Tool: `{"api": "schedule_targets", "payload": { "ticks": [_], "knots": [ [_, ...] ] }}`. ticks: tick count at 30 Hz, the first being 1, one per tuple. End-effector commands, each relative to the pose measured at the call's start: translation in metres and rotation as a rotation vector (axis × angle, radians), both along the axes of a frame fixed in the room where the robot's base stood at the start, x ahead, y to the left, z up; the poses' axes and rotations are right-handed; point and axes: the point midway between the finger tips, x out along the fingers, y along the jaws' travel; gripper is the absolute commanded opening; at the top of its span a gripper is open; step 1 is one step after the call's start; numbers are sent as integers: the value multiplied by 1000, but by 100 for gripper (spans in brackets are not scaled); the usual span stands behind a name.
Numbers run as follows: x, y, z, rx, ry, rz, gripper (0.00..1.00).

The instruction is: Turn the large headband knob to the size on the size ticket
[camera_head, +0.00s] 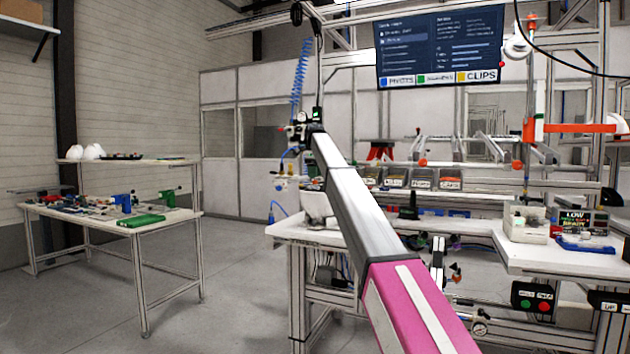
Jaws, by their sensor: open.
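No large headband knob and no size ticket can be made out in the head view. Two white rounded pieces that look like helmet shells (93,152) sit on the raised back shelf at the far left. A white object (316,205) stands at the left end of the main workbench (290,233), partly hidden behind a long grey and pink link that looks like my own arm. What it is cannot be told. My gripper cannot be made out in this view.
A side table (170,217) at left holds tools and a green case (141,220). A screen (440,47) hangs above the workbench. Parts bins (422,180) line its back. A blue coiled hose (299,70) hangs left of centre. The floor (235,265) between the tables is clear.

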Motion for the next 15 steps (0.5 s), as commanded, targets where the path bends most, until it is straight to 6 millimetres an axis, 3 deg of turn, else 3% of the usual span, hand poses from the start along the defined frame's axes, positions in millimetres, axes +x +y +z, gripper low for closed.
{"api": "schedule_targets", "payload": {
  "ticks": [6,15],
  "knots": [
    [0,0,-25,0,-1,0,50],
    [1,0,-27,0,-1,0,46]
  ]
}}
